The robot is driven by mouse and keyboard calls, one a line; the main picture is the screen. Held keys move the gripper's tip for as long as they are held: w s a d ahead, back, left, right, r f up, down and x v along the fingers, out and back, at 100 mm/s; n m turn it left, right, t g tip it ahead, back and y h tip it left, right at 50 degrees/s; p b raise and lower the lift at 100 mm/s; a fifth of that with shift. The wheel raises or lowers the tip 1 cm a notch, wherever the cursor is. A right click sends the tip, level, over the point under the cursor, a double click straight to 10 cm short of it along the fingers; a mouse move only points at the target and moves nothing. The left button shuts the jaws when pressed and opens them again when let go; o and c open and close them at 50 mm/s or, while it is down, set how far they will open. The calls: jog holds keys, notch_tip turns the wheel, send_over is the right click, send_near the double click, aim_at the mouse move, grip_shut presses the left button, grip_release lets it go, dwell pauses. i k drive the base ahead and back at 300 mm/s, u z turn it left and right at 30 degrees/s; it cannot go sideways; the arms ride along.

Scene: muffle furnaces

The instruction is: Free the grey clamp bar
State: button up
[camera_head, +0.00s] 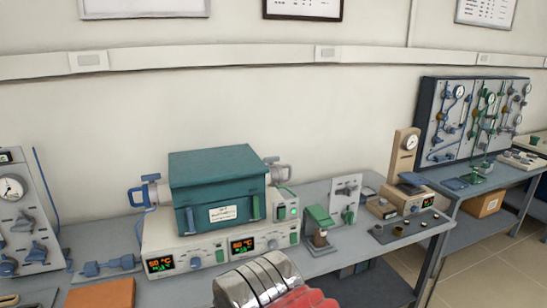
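A beige furnace unit (206,243) stands on the grey bench, with two lit displays on its front. A teal box (218,180) with a white label rests on top of it. A blue handle (139,196) with a pale fitting sticks out at the box's left side. A greyish fitting (281,174) sticks out at its right side. I cannot tell whether either fitting is the grey clamp bar. A silver and red part of my arm shows at the bottom middle, in front of the bench. My gripper's fingertips are not in view.
A gauge panel (22,212) stands at the left. An orange-brown block (101,294) lies at the front left. A small green device (318,224) and a beige gauge unit (404,153) stand to the right. A second bench carries a large gauge board (470,119).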

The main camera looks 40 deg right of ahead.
aim_at(271, 160)
jog(key=k, duration=1.3)
jog(key=z, duration=0.5)
jog(key=i, duration=0.75)
jog(key=z, duration=0.65)
jog(key=i, duration=1.75)
jog(key=u, duration=0.65)
